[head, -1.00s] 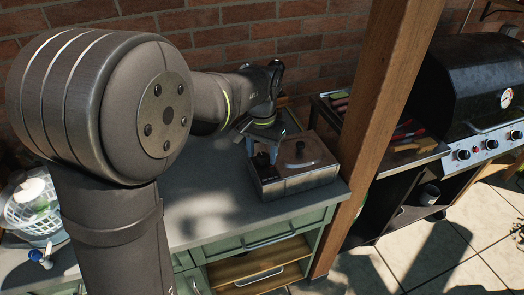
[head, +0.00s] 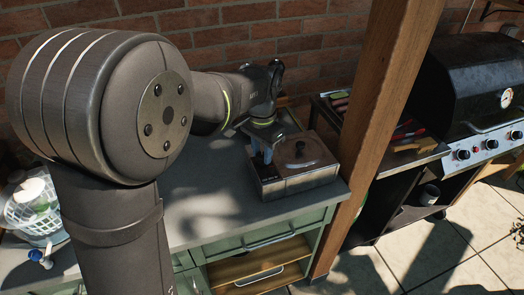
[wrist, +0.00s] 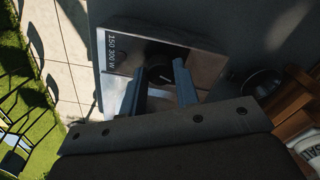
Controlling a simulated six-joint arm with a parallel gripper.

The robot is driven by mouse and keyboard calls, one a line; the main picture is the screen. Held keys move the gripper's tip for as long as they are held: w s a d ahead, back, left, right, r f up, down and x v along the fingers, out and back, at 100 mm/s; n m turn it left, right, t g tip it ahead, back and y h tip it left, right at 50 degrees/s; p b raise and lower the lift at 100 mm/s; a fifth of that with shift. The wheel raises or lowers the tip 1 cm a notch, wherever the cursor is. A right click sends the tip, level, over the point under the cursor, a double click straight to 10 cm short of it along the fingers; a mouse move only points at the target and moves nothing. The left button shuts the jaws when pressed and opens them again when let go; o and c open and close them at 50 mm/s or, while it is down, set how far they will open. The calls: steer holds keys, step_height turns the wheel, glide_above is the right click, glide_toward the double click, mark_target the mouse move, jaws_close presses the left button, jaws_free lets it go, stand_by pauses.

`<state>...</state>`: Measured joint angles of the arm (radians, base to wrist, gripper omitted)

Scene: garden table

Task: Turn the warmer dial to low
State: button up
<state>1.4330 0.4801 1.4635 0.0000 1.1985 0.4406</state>
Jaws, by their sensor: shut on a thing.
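The warmer (head: 318,178) is a low metal box on the grey worktop, with a dark-knobbed lid on its top. In the wrist view, the warmer's panel (wrist: 113,72) carries the print "150 300 W". The dark dial (wrist: 158,74) has a short pale pointer mark and sits between my two fingers. My gripper (wrist: 160,76) is shut on the dial, one finger on each side. In the head view, my gripper (head: 262,157) is at the left part of the warmer, fingers pointing down; the dial cannot be made out there.
A wooden post (head: 362,130) stands close to the right of the warmer. The worktop (head: 200,195) left of it is clear up to a white basket (head: 35,208). A brick wall runs behind. A black grill (head: 475,85) stands far right.

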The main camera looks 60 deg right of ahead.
mark_target(262, 155)
steer(key=m, duration=0.4)
steer(key=shift+m, duration=2.2)
steer(key=o, duration=1)
steer(key=shift+r, duration=0.1)
step_height(262, 155, up, 17)
steer(key=shift+r, duration=0.15)
